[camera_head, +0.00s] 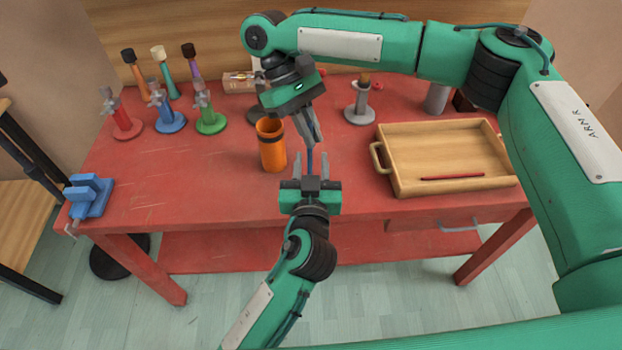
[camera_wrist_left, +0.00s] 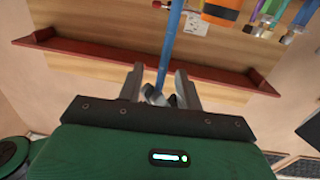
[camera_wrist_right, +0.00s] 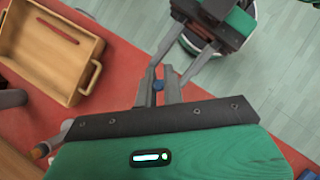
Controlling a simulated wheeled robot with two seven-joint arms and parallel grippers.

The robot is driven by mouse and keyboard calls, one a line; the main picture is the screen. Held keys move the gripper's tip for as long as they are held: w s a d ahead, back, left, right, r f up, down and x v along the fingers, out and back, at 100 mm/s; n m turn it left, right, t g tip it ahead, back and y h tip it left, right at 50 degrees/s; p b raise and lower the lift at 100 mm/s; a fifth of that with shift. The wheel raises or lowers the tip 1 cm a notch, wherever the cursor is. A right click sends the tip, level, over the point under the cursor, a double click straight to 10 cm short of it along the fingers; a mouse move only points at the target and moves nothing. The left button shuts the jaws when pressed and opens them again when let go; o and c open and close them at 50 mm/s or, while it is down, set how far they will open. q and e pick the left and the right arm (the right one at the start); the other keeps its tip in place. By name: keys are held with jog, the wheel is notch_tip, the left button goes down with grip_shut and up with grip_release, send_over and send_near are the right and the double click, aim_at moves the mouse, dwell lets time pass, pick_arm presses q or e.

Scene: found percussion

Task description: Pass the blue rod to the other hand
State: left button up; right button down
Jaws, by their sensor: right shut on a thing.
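The blue rod (camera_head: 309,162) stands roughly upright between my two grippers above the table's front part. My right gripper (camera_head: 314,142) comes from above and is shut on the rod. In the right wrist view the rod's blue end (camera_wrist_right: 158,86) shows between the right fingers. My left gripper (camera_head: 310,182) is below, open, with its fingers pointing toward the rod. In the left wrist view the rod (camera_wrist_left: 170,45) runs down between the spread left fingers (camera_wrist_left: 160,85). I cannot tell whether a left finger touches it.
An orange cup (camera_head: 271,150) stands close left of the grippers. A wooden tray (camera_head: 385,175) with a red rod (camera_head: 452,177) is at right. Several coloured stands, including a green one (camera_head: 210,122), are at back left. A blue vise (camera_head: 88,195) sits at the left edge.

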aim_at(311, 153)
pick_arm(q)
jog(key=shift+w+d, duration=0.2)
jog(key=shift+w, duration=2.4)
grip_shut()
pick_arm(e)
jog(key=c, duration=1.5)
grip_release()
jog(key=shift+o, duration=0.2)
